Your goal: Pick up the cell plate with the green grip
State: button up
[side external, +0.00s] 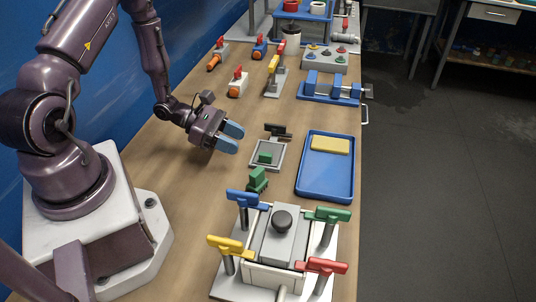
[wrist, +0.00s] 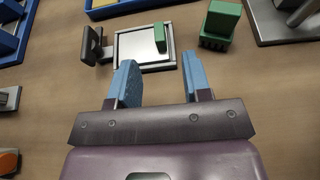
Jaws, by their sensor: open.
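A pale square plate in a grey frame (side external: 256,164) lies on the bench, with a small upright green block (side external: 265,158) on it and a black upright piece at its back edge. In the wrist view the pale plate (wrist: 137,48) and its green block (wrist: 160,38) lie just beyond my fingertips. A larger green block with a ribbed base (side external: 258,178) stands beside it, also in the wrist view (wrist: 221,20). A green T-shaped handle (side external: 333,214) rises at the grey box. I cannot tell which is the cell plate's grip. My gripper (side external: 233,138) is open and empty above the bench, blue fingers (wrist: 158,65) apart.
A blue tray (side external: 325,190) with a yellow block stands right of the plate. The grey box (side external: 277,240) has blue, yellow and red T-handles around it. A blue vise (side external: 330,92) and red-handled valves (side external: 238,86) stand farther back.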

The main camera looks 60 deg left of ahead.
aim_at(265, 154)
jog(key=x, duration=0.8)
jog(key=shift+a+f, duration=0.1)
grip_shut()
